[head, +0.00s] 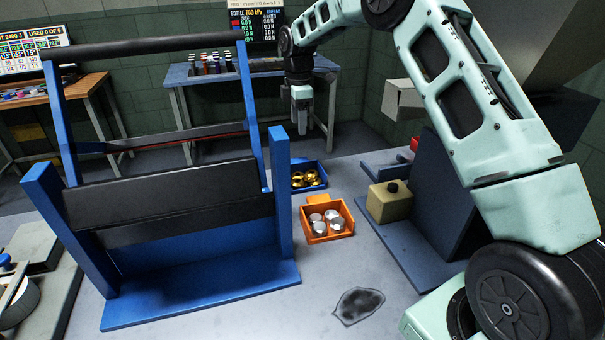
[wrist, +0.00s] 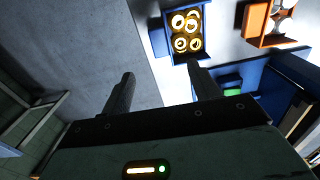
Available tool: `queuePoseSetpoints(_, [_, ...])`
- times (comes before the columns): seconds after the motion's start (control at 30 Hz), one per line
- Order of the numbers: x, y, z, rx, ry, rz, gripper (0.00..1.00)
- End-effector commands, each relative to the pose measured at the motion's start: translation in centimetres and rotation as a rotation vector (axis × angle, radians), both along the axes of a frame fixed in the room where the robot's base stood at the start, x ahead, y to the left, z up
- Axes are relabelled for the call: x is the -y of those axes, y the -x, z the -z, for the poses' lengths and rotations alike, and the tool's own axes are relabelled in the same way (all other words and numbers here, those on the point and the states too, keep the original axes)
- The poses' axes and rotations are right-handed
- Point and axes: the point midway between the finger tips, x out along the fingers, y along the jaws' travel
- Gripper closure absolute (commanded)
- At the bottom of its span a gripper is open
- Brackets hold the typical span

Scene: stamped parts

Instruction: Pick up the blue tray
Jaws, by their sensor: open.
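The blue tray (head: 306,164) stands on the grey table, with several gold round parts in it. In the wrist view the blue tray (wrist: 158,42) is at the top, beyond the fingertips and a little right of the space between them. My gripper (head: 301,126) hangs with its fingers pointing down, above and a little behind the tray in the head view. In the wrist view my gripper (wrist: 160,71) has its two fingers wide apart with nothing between them. The fingers do not touch the tray.
An orange tray (head: 331,239) with several silver parts sits just in front of the blue tray. A large blue frame press (head: 279,190) stands close on the left. A yellowish block (head: 388,203) and dark blue machine stand on the right. The table in front is mostly clear.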

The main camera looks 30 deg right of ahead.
Motion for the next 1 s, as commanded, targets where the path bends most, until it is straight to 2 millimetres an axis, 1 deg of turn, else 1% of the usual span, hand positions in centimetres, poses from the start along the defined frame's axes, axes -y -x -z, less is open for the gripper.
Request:
queuePoseSetpoints(0.1, [-0.1,0.1,2.5,-0.004,0.0,0.0,0.39])
queuePoseSetpoints(0.3, [-0.1,0.1,6.3,-0.002,0.0,0.0,0.39])
queuePoseSetpoints(0.4, [-0.1,0.0,7.5,0.0,0.0,0.001,0.39])
queuePoseSetpoints(0.63, [0.0,0.1,9.1,0.0,0.0,0.001,0.39])
queuePoseSetpoints(0.9, [0.0,0.2,12.8,0.0,-0.001,0.001,0.39])
queuePoseSetpoints(1.0, [0.0,0.2,13.4,0.002,-0.001,0.002,0.39])
